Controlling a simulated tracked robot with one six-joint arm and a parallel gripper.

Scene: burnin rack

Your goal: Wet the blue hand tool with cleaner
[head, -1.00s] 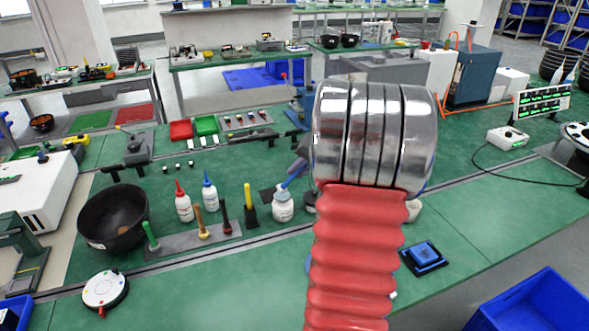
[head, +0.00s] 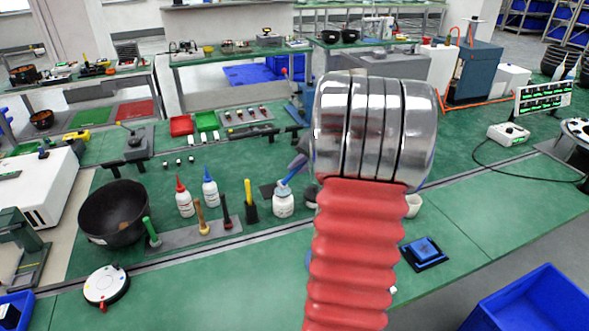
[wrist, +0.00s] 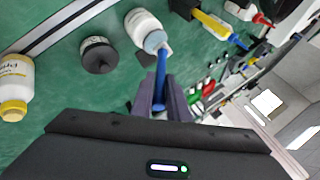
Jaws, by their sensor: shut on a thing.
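The blue hand tool (wrist: 161,68) is a thin blue stick held between the dark fingers of my gripper (wrist: 160,108). Its far end reaches the blue-grey top of a white bottle (wrist: 143,25) in the wrist view. I cannot tell whether the tip is inside the mouth or just in front of it. In the head view the tool (head: 291,177) slants down-left from my gripper (head: 299,163) to the top of the same white bottle (head: 283,206). My arm hides part of the table there.
A red-tipped bottle (head: 184,202) and a blue-tipped bottle (head: 210,192) stand left, near upright handled tools and a black bowl (head: 110,225). In the wrist view a dark round pot (wrist: 99,58) and a yellow-capped bottle (wrist: 15,90) stand nearby. A blue pad (head: 425,250) lies right.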

